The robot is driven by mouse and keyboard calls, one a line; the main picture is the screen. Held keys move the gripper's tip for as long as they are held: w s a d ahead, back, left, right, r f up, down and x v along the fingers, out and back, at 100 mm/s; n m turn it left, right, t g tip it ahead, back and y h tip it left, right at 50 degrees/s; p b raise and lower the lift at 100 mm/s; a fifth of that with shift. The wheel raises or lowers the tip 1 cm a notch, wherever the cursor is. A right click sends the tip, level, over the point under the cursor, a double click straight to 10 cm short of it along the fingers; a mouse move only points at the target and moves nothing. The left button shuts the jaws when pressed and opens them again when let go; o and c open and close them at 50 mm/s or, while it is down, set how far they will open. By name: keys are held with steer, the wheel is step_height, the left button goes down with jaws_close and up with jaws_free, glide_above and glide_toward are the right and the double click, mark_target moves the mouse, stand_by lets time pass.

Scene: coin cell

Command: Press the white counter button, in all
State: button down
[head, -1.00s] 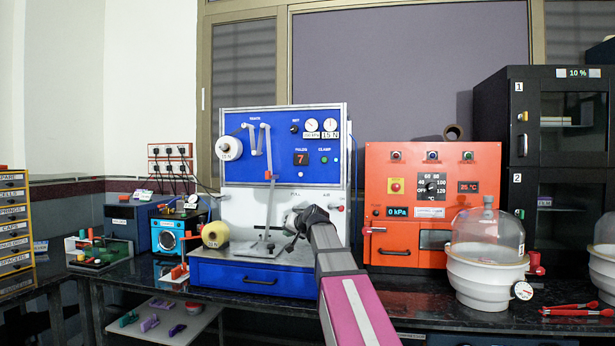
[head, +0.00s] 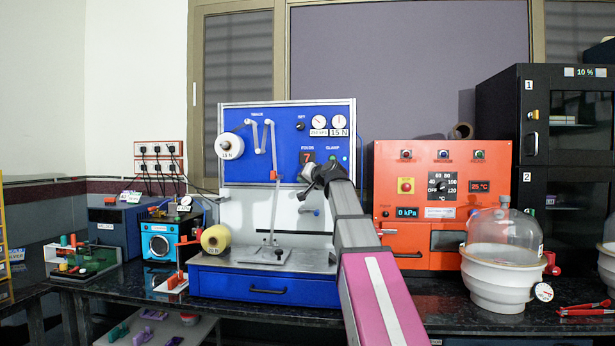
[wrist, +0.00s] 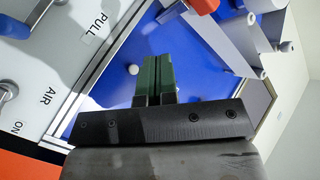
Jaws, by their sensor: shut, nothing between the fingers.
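The blue machine panel (head: 245,175) carries the fold counter (head: 307,157), a small dark display with a red 7. In the wrist view a small round white button (wrist: 133,69) stands on the blue panel (wrist: 112,90), near its border with the white plate. The button shows just left of the fingers; I cannot tell the gap in depth.
A lever (head: 278,215) with a red clip hangs left of my gripper. White rollers (wrist: 232,40) jut from the panel in the wrist view. The orange oven (head: 400,160) and a glass dome (head: 503,225) stand to the right.

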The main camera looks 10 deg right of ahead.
steer(key=shift+w, duration=0.15)
steer(key=w+d, duration=0.2)
steer(key=w, duration=0.6)
steer(key=shift+d, duration=0.3)
steer(key=shift+w, duration=0.15)
stand_by(1.8)
steer(key=shift+w+d, duration=0.15)
steer(key=shift+w, duration=0.15)
steer(key=shift+w+d, duration=0.15)
steer(key=shift+w, duration=0.3)
stand_by(0.8)
stand_by(0.3)
steer(key=shift+s+a, duration=0.3)
steer(key=shift+s, duration=0.6)
steer(key=shift+s+a, duration=0.25)
steer(key=shift+s, duration=0.55)
steer(key=shift+s+a, duration=0.25)
steer(key=shift+s, duration=0.5)
steer(key=shift+s+a, duration=0.25)
steer(key=shift+s, duration=0.55)
